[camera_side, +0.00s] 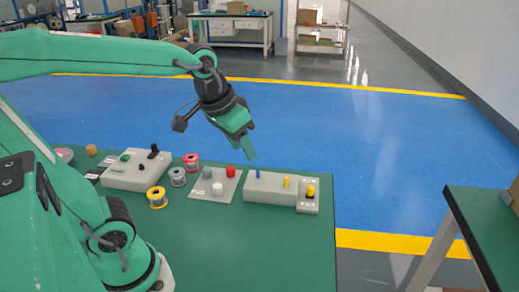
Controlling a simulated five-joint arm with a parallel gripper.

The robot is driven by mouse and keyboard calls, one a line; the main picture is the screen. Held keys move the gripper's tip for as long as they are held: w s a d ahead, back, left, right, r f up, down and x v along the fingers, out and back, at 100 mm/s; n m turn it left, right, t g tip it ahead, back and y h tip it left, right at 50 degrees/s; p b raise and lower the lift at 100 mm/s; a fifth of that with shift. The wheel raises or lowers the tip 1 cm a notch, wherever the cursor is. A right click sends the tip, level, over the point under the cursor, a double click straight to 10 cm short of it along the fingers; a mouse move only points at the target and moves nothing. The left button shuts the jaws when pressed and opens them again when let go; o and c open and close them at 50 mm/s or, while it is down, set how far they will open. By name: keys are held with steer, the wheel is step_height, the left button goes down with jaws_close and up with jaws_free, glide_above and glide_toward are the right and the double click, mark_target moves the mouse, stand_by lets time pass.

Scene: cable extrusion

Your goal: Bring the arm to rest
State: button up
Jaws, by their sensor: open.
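My gripper (246,150) hangs in the air above the far edge of the green table (260,245), pointing down and slightly right. Its jaws are open and no object shows between them. My green arm reaches in from the left at the top of the picture. Below my gripper is a light plate (205,192) with a red, a white and a grey knob. A long light block (268,192) with a blue and a yellow peg stands just right of it.
Red (191,161), grey (177,177) and yellow (156,197) spools stand left of the plate. A light control box (128,176) lies further left. A yellow-topped button box (309,196) is at the right end. The table's front right is clear. Another table (490,225) stands at the right.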

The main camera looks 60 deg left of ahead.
steer(key=s+f+t, duration=0.1)
steer(key=s, duration=0.5)
steer(key=shift+s+f+m, duration=0.3)
steer(key=shift+s+f, duration=0.05)
steer(key=shift+s, duration=0.05)
